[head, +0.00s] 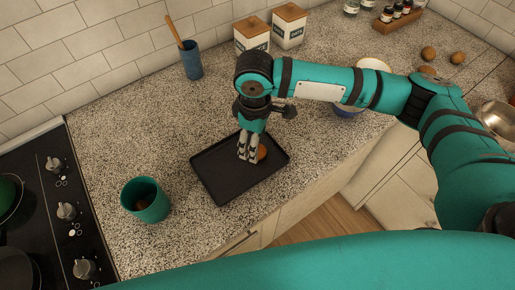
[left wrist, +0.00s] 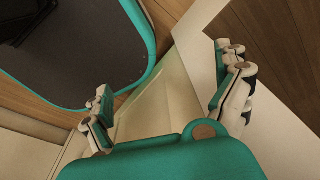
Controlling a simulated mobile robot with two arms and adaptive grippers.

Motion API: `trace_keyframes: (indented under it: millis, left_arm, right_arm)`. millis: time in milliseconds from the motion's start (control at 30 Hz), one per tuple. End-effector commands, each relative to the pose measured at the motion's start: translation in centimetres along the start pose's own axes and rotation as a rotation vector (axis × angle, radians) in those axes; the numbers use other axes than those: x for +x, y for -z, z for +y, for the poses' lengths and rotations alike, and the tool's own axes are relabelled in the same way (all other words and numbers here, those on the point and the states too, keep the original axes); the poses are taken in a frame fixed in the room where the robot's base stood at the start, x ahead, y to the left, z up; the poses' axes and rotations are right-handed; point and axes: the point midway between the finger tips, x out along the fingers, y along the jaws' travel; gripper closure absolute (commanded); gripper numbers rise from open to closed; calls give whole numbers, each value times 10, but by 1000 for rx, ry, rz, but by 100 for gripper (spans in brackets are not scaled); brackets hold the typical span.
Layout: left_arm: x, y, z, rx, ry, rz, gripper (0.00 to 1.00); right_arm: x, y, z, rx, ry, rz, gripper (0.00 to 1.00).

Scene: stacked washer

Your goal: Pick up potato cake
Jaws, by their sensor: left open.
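The potato cake (head: 262,152) looks like a small brown round piece on a black tray (head: 212,187) on the speckled counter. My right gripper (head: 247,158) reaches down over the tray, its fingers beside the left side of the cake and partly hiding it. Whether the fingers touch or grip the cake is hidden. My left gripper (left wrist: 163,72) shows only in the left wrist view, fingers spread and empty, away from the tray.
A teal cup (head: 146,203) stands left of the tray, near the stove (head: 40,215). A blue crock (head: 191,62), two lidded canisters (head: 252,36) and a bowl (head: 347,111) stand behind. A metal bowl (head: 497,120) is at far right.

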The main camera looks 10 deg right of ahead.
Motion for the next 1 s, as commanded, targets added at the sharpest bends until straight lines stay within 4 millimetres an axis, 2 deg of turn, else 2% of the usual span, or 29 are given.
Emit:
trace_keyframes:
  millis: [100,233,533,900,1000]
  left_arm:
    - [-11,-2,0,0,0,-5,0]
    - [-12,-8,1,0,-2,-15,0]
    - [-12,-17,2,0,-3,-29,0]
    - [-11,-16,2,0,-3,-27,0]
    - [-11,-15,2,0,-3,-26,0]
  right_arm:
    - [17,-4,0,2,1,-6,28]
    - [34,-3,0,2,1,-3,28]
    - [39,-2,0,1,-1,0,28]
    - [39,-2,0,1,0,-1,76]
    - [39,-2,0,1,-1,0,86]
